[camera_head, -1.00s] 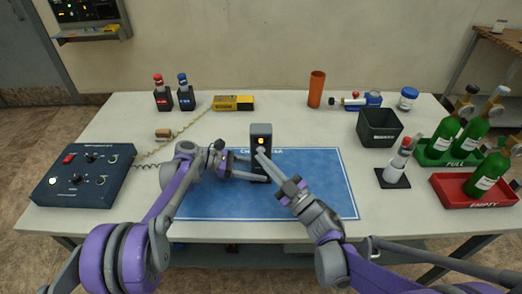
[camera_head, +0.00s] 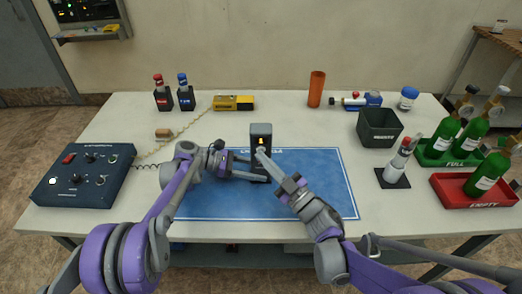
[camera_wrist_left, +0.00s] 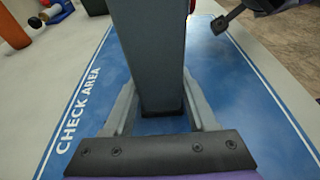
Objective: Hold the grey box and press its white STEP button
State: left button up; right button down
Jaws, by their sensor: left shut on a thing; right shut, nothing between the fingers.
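The grey box (camera_head: 261,130) stands upright on the blue mat, with a small yellow lit symbol on its dark front. In the left wrist view its tall grey side (camera_wrist_left: 150,55) rises between my fingers. My left gripper (camera_head: 264,178) is shut on the lower part of the box. My right gripper (camera_head: 262,154) is shut and empty, its tips at the front of the box just below the lit symbol. The right fingertips cover the area where the white STEP button would be; I cannot tell whether they touch it. A dark tip (camera_wrist_left: 220,24) shows beside the box in the left wrist view.
The blue check-area mat (camera_head: 320,180) is otherwise clear. A dark control panel (camera_head: 82,175) lies at left. A dark bin (camera_head: 379,128), a bottle on a black pad (camera_head: 393,181) and green bottles in green and red trays (camera_head: 470,200) stand at right.

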jog(key=shift+s, duration=0.75)
jog(key=s, duration=0.5)
dwell(0.7)
pick_arm(q)
jog(key=o, duration=1.1)
jog(key=shift+c, duration=0.2)
